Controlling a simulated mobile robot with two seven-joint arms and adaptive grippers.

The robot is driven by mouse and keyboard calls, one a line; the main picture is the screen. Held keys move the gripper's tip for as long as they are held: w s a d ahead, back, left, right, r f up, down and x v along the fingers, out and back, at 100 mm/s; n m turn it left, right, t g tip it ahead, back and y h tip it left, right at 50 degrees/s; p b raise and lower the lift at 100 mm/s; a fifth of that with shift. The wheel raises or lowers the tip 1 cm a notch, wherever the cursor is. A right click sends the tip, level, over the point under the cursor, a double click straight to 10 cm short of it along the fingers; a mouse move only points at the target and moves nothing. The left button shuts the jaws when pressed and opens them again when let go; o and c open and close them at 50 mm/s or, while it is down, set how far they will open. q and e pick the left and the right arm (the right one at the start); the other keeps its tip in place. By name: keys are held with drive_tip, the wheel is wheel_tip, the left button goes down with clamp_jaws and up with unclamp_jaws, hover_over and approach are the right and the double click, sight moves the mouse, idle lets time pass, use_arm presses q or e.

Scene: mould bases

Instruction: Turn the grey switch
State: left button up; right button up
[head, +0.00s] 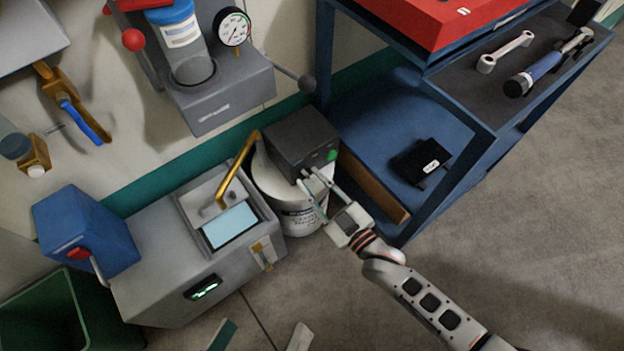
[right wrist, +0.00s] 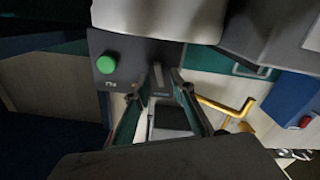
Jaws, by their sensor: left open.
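A dark grey box (head: 302,140) with a green button stands on a white drum; the box and its green button (right wrist: 107,64) also show in the right wrist view. A small light grey piece that looks like the grey switch (right wrist: 157,79) is on the box, beside the button. My right gripper (head: 308,177) has its fingertips at the box's front face, around this piece. The fingers (right wrist: 166,74) lean in toward each other; I cannot tell whether both touch the switch. My left gripper (head: 261,336) shows only two widely spread fingertips at the bottom edge, open and empty.
A grey machine (head: 160,285) with a light blue screen and a yellow bent handle (head: 238,170) stands left of the drum. A blue shelf unit (head: 372,110) is close on the right, with a black case (head: 420,160) on it. Open floor lies at lower right.

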use_arm(q)
drive_tip(key=shift+d, duration=0.1)
use_arm(e)
drive_tip(key=shift+w+a, duration=0.15)
drive_tip(key=shift+w, duration=0.15)
clamp_jaws()
